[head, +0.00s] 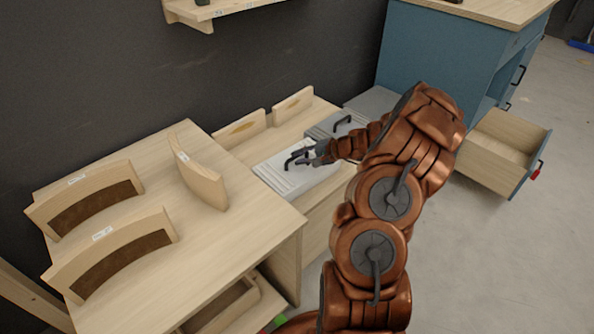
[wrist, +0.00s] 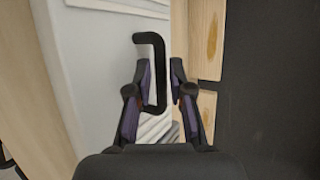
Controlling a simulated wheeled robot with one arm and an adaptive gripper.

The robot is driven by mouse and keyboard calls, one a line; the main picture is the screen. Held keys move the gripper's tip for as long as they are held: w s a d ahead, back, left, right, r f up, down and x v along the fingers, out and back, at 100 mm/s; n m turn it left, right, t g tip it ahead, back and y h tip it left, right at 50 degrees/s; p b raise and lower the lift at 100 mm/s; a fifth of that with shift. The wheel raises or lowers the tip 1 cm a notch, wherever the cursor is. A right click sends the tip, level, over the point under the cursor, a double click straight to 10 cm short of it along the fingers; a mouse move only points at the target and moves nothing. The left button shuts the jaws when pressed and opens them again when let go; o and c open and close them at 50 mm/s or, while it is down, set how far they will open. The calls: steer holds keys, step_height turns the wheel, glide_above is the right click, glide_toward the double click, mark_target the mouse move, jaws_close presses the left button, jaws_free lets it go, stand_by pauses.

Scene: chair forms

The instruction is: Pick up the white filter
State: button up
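The white filter (head: 287,182) is a flat white box with ribbed slats and a black handle, lying on the lower wooden bench. It fills the left of the wrist view (wrist: 95,75). My gripper (head: 300,158) is at the filter's black handle. In the wrist view my gripper's fingers (wrist: 160,75) are apart, with the black handle (wrist: 156,60) between them. A small gap shows between the handle and the right finger. My forearm hides the filter's right part in the head view.
A grey filter (head: 326,128) with a black handle lies just behind the white one. Curved wooden chair parts (head: 200,175) stand on the wooden table (head: 200,250) at left. A blue cabinet (head: 420,50) with an open drawer (head: 500,150) is at right.

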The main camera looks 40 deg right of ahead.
mark_target(295, 158)
steer(key=x, duration=0.3)
steer(key=shift+a, duration=0.1)
jaws_close()
stand_by(0.5)
